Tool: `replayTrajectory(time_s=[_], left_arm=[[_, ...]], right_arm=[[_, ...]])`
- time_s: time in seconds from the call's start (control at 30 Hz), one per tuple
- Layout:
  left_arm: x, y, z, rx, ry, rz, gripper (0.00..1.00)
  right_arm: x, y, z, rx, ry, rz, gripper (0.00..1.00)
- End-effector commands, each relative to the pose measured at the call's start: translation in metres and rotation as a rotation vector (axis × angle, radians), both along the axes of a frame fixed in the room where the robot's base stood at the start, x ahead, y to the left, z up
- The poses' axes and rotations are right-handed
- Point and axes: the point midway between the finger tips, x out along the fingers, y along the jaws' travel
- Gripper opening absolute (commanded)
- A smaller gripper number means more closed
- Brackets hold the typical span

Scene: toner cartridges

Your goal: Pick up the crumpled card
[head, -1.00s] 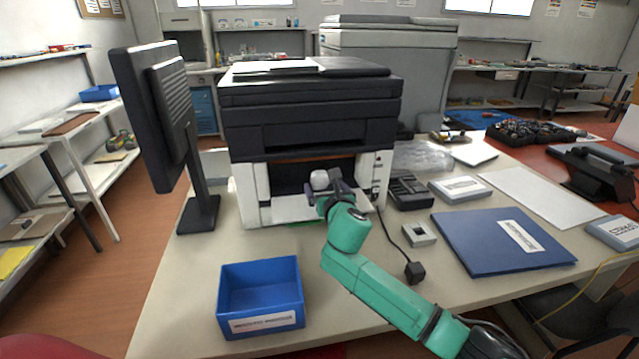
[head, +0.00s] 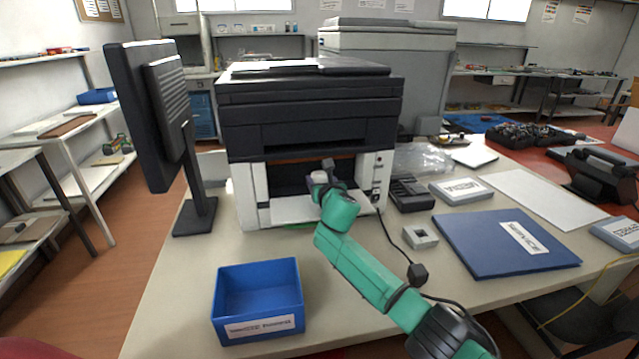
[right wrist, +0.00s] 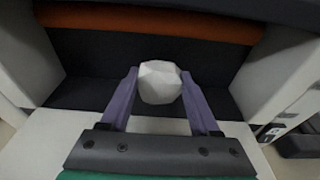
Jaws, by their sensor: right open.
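The crumpled card is a white, faceted ball (right wrist: 160,86) in the right wrist view. It sits in the opening of the printer (head: 300,130), between the two purple fingers of my right gripper (right wrist: 159,74). The fingers are open, one on each side of the card. A narrow gap seems to show on each side, but I cannot tell whether either finger touches it. In the head view my right gripper (head: 322,176) reaches into the printer's front opening and mostly hides the card. My left gripper is not in view.
White printer side walls flank the opening, with an orange strip (right wrist: 150,22) above. A blue bin (head: 258,300) stands at the front of the table. A monitor (head: 165,120) stands left; a small grey box (head: 421,238) and blue folder (head: 505,243) lie right.

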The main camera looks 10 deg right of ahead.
Motion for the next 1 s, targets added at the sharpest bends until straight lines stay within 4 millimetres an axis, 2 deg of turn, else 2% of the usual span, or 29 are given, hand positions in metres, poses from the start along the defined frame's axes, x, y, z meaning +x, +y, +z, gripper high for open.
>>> replayTrajectory(time_s=[0.03,0.07,0.1,0.67,0.77,0.93,1.0], left_arm=[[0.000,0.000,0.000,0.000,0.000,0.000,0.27],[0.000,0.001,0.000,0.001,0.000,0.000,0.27],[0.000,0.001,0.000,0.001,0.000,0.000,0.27],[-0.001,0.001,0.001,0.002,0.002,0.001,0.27],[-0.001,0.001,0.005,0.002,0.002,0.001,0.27],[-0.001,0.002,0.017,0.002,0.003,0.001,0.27],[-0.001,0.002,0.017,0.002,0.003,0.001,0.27]], right_arm=[[0.000,0.000,-0.001,0.000,0.001,0.000,0.14],[0.000,0.000,-0.001,0.000,0.001,0.000,0.02],[0.000,0.000,-0.001,0.000,0.001,0.000,0.00],[0.000,0.000,0.001,0.000,0.001,0.000,0.00],[0.000,0.000,0.010,-0.001,-0.002,0.000,0.00],[0.000,0.000,0.042,-0.002,-0.004,0.000,0.00],[-0.011,-0.001,0.035,-0.002,0.002,0.000,0.00]])
